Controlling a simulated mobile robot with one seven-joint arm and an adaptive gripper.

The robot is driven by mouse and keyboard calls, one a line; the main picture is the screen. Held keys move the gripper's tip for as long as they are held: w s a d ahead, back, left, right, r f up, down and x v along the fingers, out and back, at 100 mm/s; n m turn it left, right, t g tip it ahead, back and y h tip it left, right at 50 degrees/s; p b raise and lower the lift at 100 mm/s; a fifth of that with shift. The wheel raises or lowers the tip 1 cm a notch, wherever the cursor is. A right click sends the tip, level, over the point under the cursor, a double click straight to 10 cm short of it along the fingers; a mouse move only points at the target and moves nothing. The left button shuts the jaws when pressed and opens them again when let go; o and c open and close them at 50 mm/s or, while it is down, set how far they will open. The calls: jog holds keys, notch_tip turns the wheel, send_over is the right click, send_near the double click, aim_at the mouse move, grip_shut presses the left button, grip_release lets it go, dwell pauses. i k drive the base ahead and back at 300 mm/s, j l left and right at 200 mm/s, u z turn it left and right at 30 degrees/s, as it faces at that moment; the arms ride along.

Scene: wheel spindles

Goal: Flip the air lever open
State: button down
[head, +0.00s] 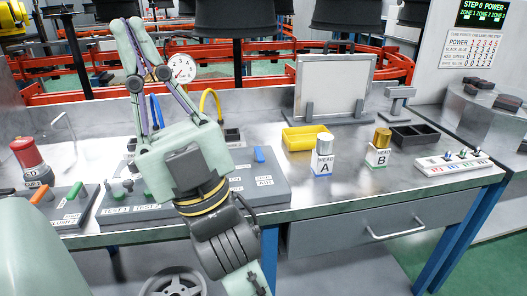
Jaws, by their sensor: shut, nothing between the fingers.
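My gripper (128,24) is at the upper left in the head view, its two pale green fingers meeting at their tips, shut and empty. Its palm and wrist hide the middle of a grey control panel (275,192) on the bench. A small blue lever (259,154) stands up near the panel's right end, to the right of my wrist. A white label (264,182) below it seems to read AIR. My fingers are apart from this lever, farther up and to the left in the picture. I cannot tell the lever's exact set position.
A pressure gauge (182,68) and a yellow hose (210,100) stand behind my gripper.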

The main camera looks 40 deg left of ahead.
aim_at(259, 156)
jog(key=i+l+u, duration=0.5)
jog(key=l, duration=0.2)
jog(key=i+l+u, duration=0.2)
jog(key=l, duration=0.15)
jog(key=k, duration=0.1)
